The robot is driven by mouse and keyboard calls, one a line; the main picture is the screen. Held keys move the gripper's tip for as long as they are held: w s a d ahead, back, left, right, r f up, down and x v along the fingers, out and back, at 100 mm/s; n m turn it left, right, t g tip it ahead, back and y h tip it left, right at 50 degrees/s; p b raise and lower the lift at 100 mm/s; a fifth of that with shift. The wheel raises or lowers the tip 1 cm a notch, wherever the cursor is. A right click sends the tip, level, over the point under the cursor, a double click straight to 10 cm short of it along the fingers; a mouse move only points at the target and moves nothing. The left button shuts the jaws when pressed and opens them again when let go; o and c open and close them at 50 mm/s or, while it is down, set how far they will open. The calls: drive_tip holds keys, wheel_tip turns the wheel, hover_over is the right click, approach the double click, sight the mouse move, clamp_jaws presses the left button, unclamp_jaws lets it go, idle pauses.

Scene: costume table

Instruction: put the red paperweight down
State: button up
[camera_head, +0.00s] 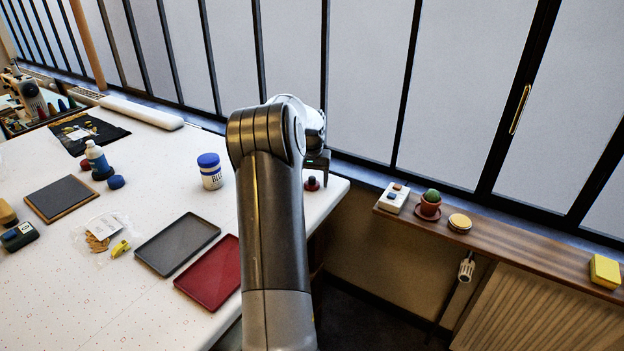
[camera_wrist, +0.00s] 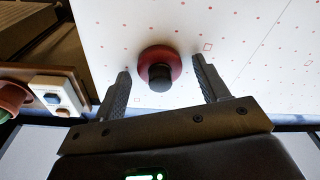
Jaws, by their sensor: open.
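The red paperweight (camera_wrist: 160,63), round with a dark knob on top, stands on the white table (camera_wrist: 240,55). In the head view it shows as a small dark red thing (camera_head: 312,184) near the table's right corner, just under my gripper (camera_head: 318,160). In the wrist view my gripper (camera_wrist: 163,88) is open, with one finger on each side of the paperweight and a gap on both sides. In the head view my arm hides part of the table, and the fingers are hard to make out.
A blue-lidded tub (camera_head: 210,172) stands left of my arm. A grey tray (camera_head: 177,244) and a red tray (camera_head: 210,273) lie nearer. Right of the table, a wooden shelf (camera_head: 500,239) holds a potted cactus (camera_head: 430,204) and a white switch box (camera_head: 394,198).

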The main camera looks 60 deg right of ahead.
sight(310, 187)
drive_tip(key=shift+r, duration=0.15)
wheel_tip(310, 187, up, 12)
drive_tip(key=a, duration=0.1)
drive_tip(key=shift+s+a, duration=0.15)
drive_tip(key=shift+s, duration=0.15)
drive_tip(key=w+a+r+n+t, duration=0.1)
drive_tip(key=w+a+r+n, duration=0.15)
drive_tip(key=a, duration=0.75)
drive_tip(key=w+a+r+n+t, duration=0.15)
drive_tip(key=a+r, duration=0.25)
drive_tip(key=a, duration=0.6)
drive_tip(key=w+a+r+n, duration=0.1)
drive_tip(key=w+a+r, duration=0.15)
drive_tip(key=a, duration=0.85)
drive_tip(key=s+a+n+t, duration=0.1)
drive_tip(key=s+a+n, duration=0.15)
drive_tip(key=a, duration=0.55)
drive_tip(key=s+a+n, duration=0.2)
drive_tip(key=s+a, duration=0.1)
drive_tip(key=a, duration=0.4)
drive_tip(key=s+a+f+n+t+y, duration=0.1)
drive_tip(key=s+a+f+n, duration=0.3)
drive_tip(key=s+a, duration=0.6)
drive_tip(key=shift+s+a+f, duration=0.2)
drive_tip(key=shift+a+f, duration=0.2)
drive_tip(key=shift+a, duration=0.7)
